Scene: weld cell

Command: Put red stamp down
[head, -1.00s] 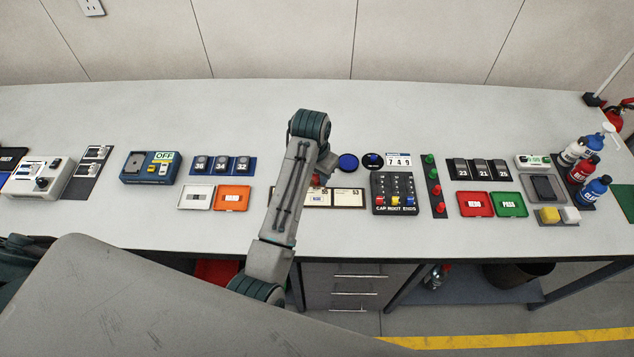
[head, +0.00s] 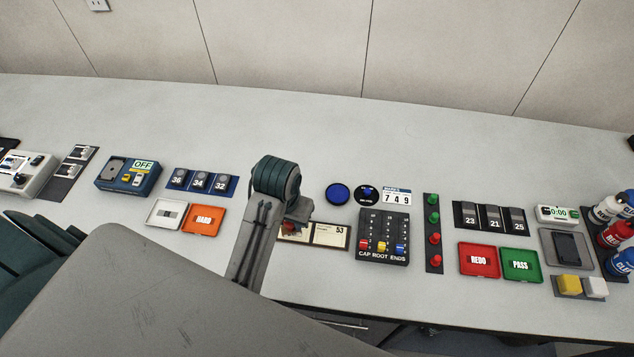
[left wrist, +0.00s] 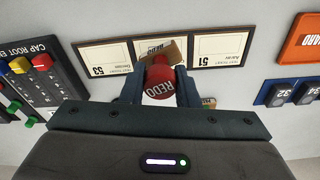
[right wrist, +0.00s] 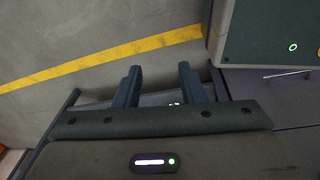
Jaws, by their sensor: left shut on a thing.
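The red stamp (left wrist: 160,86), marked REDO, is between the fingers of my left gripper (left wrist: 160,94) in the left wrist view. That gripper is shut on it, over the middle of a row of framed cards (left wrist: 104,58). A tan piece with print shows just beyond the stamp; whether the stamp touches the card is hidden. In the head view, only a bit of red (head: 290,227) shows by my left gripper (head: 292,222), mostly hidden by my arm. My right gripper (right wrist: 158,80) is open and empty, away from the bench top.
Right of the cards are a slider panel (head: 382,237), a strip of red and green knobs (head: 434,218), a red REDO pad (head: 479,260) and a green PASS pad (head: 519,263). An orange HARD pad (head: 204,219) lies to the left. The back of the bench is clear.

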